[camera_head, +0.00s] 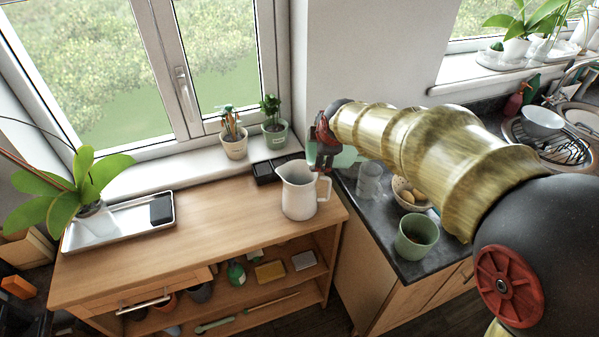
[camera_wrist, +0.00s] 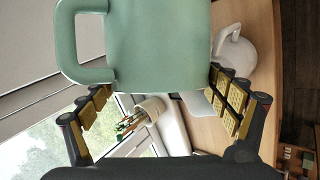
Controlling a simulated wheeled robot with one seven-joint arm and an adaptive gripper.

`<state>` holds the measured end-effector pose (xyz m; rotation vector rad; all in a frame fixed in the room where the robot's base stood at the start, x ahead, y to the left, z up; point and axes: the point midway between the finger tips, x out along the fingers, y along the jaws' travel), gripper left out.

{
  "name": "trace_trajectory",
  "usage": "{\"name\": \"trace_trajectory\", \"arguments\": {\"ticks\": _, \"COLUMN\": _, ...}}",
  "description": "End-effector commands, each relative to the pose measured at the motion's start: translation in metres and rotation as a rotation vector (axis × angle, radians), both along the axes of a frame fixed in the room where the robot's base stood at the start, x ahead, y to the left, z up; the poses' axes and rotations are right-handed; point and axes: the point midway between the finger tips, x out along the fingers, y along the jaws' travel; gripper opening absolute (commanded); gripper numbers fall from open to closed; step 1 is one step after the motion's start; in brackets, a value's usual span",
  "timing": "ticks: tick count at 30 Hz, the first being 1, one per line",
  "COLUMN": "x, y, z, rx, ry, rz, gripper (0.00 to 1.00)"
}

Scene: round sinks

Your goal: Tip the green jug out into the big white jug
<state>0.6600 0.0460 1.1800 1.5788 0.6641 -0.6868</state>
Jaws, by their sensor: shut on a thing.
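The green jug (camera_wrist: 158,50) fills the top of the wrist view, its handle at the left, between the fingers of my gripper (camera_wrist: 160,105). In the head view my gripper (camera_head: 322,150) is above and just right of the big white jug (camera_head: 299,192), and only part of the green jug (camera_head: 346,157) shows behind it. My gripper is shut on the green jug and holds it up. I cannot tell its tilt or see inside it. The white jug stands upright on the wooden counter, handle to the right. It also shows in the wrist view (camera_wrist: 238,55).
A black tray (camera_head: 265,173) sits behind the white jug. A clear glass (camera_head: 369,180), a bowl (camera_head: 410,195) and a green pot (camera_head: 416,238) stand on the dark counter. The wooden counter's middle is clear.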

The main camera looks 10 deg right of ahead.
Motion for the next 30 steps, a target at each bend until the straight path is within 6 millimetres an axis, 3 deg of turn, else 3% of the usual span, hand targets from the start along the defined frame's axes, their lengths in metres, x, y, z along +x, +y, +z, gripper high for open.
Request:
{"name": "trace_trajectory", "arguments": {"ticks": 10, "x": 0.002, "y": -0.005, "z": -0.001, "rx": 0.089, "ry": 0.015, "rz": -0.003, "gripper": 0.29}}
{"name": "trace_trajectory", "arguments": {"ticks": 30, "x": 0.005, "y": -0.020, "z": 0.020, "rx": 0.387, "ry": 0.080, "rz": -0.004, "gripper": 0.29}}
